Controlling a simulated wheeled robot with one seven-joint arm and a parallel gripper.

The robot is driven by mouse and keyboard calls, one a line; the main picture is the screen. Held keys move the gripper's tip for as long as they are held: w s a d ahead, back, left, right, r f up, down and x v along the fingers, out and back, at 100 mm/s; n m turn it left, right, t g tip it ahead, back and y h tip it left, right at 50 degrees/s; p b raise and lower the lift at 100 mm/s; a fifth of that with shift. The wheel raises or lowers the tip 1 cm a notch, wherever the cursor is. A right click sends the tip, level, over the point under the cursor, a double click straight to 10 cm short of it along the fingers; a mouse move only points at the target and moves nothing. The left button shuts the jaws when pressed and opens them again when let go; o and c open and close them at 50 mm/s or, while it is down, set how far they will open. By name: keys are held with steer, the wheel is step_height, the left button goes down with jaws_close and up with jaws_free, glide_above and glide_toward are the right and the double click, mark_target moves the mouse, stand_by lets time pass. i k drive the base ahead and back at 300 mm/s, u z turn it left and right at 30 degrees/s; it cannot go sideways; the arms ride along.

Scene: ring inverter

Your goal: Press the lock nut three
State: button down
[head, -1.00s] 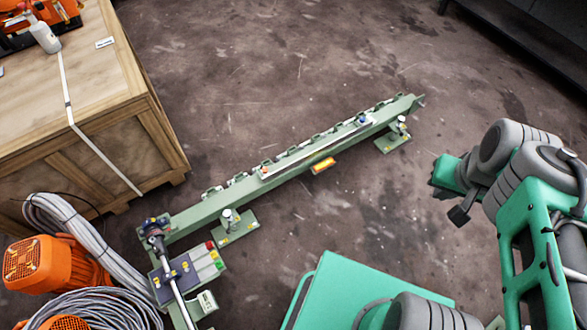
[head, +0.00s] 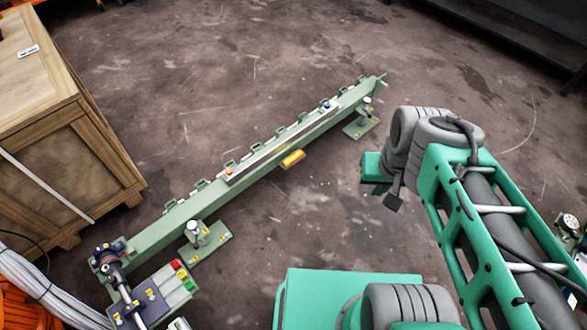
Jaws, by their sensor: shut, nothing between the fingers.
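The ring inverter is a long pale green beam (head: 250,175) lying low over the floor, running from lower left to upper right in the head view. Small upright tabs line its far edge. A blue knob (head: 326,104) and an orange knob (head: 228,171) sit on its top rail. I cannot tell which part is lock nut three; the nuts are too small to make out. My gripper (head: 393,201) is a small dark shape under the folded end of my arm, right of the beam's middle and apart from it. It is shut and empty.
A control box (head: 150,297) with red, yellow and green buttons (head: 182,274) is at the beam's near left end. Round-topped feet (head: 192,228) stand along its near side. A wooden crate (head: 70,130) is at left, grey cables (head: 40,285) below it.

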mark_target(196, 246)
steer(key=u, duration=0.3)
steer(key=i, duration=1.3)
steer(key=u, duration=3.6)
steer(key=i, duration=0.5)
